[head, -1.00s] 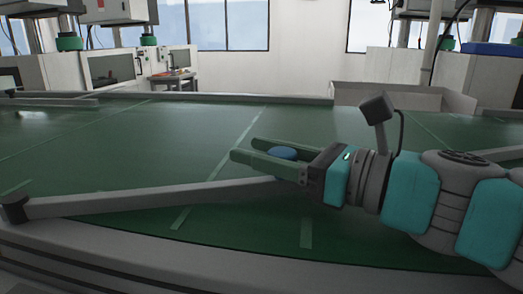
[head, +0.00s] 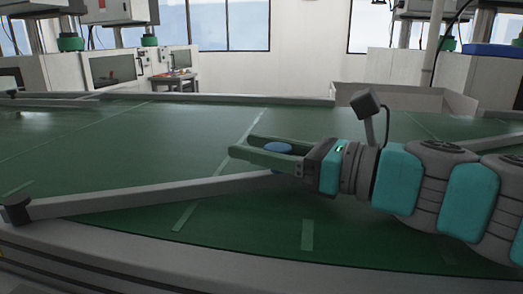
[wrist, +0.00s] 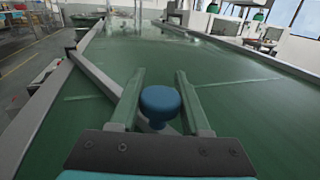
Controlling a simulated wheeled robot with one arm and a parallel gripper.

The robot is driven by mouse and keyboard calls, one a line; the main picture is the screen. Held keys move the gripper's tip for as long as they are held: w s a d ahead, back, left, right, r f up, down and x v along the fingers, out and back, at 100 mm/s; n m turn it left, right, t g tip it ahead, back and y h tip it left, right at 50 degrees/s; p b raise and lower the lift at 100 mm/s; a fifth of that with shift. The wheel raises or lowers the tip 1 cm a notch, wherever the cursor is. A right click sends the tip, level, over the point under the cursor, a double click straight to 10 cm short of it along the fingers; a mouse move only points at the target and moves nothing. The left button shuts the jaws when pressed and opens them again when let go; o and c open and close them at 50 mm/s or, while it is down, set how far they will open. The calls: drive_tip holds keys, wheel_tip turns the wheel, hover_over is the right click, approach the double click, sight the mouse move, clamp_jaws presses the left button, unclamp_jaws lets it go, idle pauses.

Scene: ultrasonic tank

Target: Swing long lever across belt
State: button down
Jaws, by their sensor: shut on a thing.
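The long grey lever (head: 150,196) reaches from a dark pivot (head: 15,208) at the belt's near left edge across part of the green belt. It also shows in the wrist view (wrist: 101,76), running from the far left edge toward me. A round blue knob (head: 278,148) tops its free end and is large in the wrist view (wrist: 160,101). My gripper (head: 240,146) is shut on the knob, with one green finger along each side and the fingertips past it. The knob sits near the base of the fingers, which hide part of the lever's end.
The green belt (head: 110,145) is clear beyond the lever, with pale stripes across it. Grey rails (head: 230,98) border it. Another grey bar (head: 50,102) lies at the far left. An open grey bin (head: 400,97) stands behind the far rail.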

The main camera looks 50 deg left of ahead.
drive_tip(key=a+g, duration=0.1)
drive_tip(key=w+a+n, duration=0.1)
drive_tip(key=a, duration=0.1)
drive_tip(key=shift+w+a+r+g+h, duration=0.15)
drive_tip(key=shift+w+a+g+h, duration=0.05)
drive_tip(key=shift+g+h, duration=0.2)
drive_tip(key=shift+w+a+n+g+h, duration=0.1)
drive_tip(key=shift+a+n+g+h, duration=0.3)
drive_tip(key=shift+a+n+g, duration=0.45)
drive_tip(key=shift+a+m, duration=0.2)
drive_tip(key=shift+m, duration=0.05)
drive_tip(key=shift+c, duration=2)
unclamp_jaws()
drive_tip(key=shift+v, duration=3.95)
